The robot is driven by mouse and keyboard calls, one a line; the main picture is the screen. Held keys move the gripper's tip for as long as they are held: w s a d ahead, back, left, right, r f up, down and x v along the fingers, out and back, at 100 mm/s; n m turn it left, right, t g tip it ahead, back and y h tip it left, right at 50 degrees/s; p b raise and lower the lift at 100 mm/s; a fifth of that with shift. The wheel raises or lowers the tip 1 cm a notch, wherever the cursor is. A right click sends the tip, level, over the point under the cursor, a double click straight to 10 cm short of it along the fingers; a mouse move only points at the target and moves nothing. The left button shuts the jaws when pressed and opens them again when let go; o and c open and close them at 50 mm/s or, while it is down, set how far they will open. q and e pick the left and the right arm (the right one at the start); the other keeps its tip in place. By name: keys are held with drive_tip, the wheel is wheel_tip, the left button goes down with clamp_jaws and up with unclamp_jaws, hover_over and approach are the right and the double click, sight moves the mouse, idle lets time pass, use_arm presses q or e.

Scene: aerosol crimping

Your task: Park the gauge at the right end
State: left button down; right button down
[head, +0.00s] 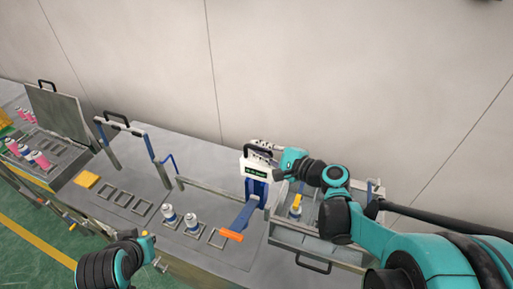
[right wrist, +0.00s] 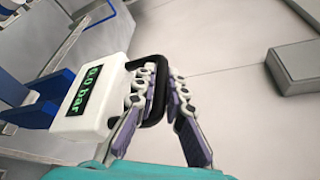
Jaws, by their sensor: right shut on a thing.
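The gauge (head: 256,170) is a white box with a green display, a black handle and blue parts below it. In the right wrist view the gauge (right wrist: 92,95) reads 0.0 bar. My right gripper (head: 275,150) is shut on the black handle (right wrist: 152,110), and its fingers (right wrist: 163,88) lie on either side of it. A blue lever with an orange grip (head: 232,235) shows below the gauge in the head view. A metal rail (head: 208,191) runs left of the gauge. My left gripper (head: 157,252) is low at the left, away from the gauge; its fingers are too small to judge.
Two white-and-blue cans (head: 169,214) stand in front of the rail among square holders (head: 142,207). A metal bin (head: 305,241) with a yellow-topped can (head: 295,206) stands right of the gauge, partly behind my right arm. A yellow block (head: 87,180) lies at the left.

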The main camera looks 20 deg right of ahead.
drive_tip(key=c, duration=1.6)
unclamp_jaws()
drive_tip(key=shift+s+f, duration=0.1)
drive_tip(key=shift+o, duration=0.2)
drive_tip(key=shift+s+d, duration=0.15)
drive_tip(key=shift+d, duration=0.05)
drive_tip(key=shift+s+d, duration=0.15)
drive_tip(key=v, duration=1.1)
drive_tip(key=shift+s+r, duration=0.25)
drive_tip(key=shift+s, duration=0.05)
drive_tip(key=shift+d, duration=0.1)
